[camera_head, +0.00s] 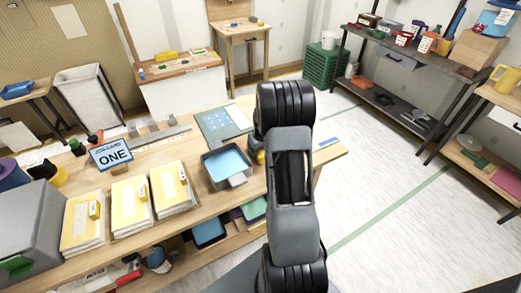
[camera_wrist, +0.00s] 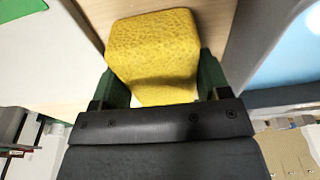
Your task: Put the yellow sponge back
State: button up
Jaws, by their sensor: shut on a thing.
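The yellow sponge (camera_wrist: 155,55) sits between the two green fingers of my gripper (camera_wrist: 155,85) in the wrist view. The gripper is shut on it, with a finger against each side. In the head view a small bit of the sponge (camera_head: 260,157) shows at the left edge of my arm, beside the grey tray of blue water (camera_head: 208,173); the arm hides the rest and the gripper. The wooden worktable (camera_head: 150,155) lies beneath. I cannot tell whether the sponge touches the tabletop.
A pale green board (camera_head: 225,122) lies behind the tray. To the left are yellow-and-white stacks (camera_head: 130,200), a "Job Card ONE" sign (camera_head: 111,154) and a grey box (camera_head: 30,230). Open floor (camera_head: 400,200) is at right.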

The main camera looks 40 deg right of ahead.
jog(key=shift+f, duration=0.2)
jog(key=o, duration=0.9)
jog(key=shift+o, duration=0.2)
